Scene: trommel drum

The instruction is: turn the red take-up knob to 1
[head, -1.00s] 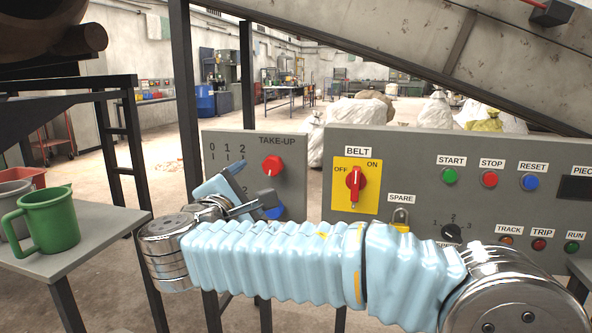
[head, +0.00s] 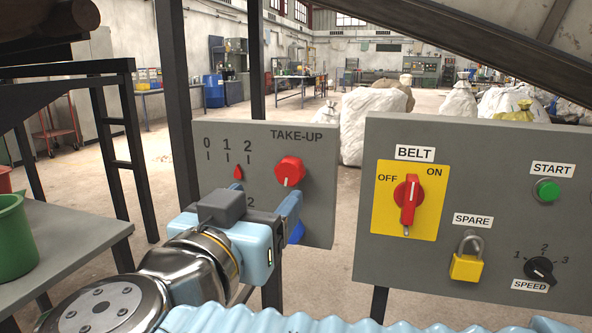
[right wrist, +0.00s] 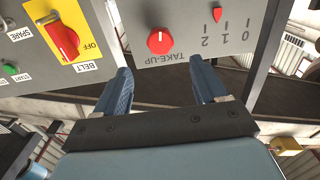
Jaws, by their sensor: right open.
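The red take-up knob (head: 289,171) sits on the grey TAKE-UP panel (head: 318,150), right of a 0-1-2 scale. A red pointer (head: 238,172) stands under the scale, between 1 and 2. The knob's white mark points down in the head view. My right gripper (head: 284,208) is below and in front of the knob, open and empty. In the right wrist view, which is upside down, the knob (right wrist: 160,41) lies beyond the gap between the two fingers (right wrist: 161,88), apart from them. My left gripper is not in view.
The belt panel (head: 470,150) stands to the right with a red switch (head: 408,198) and a yellow padlock (head: 466,260).

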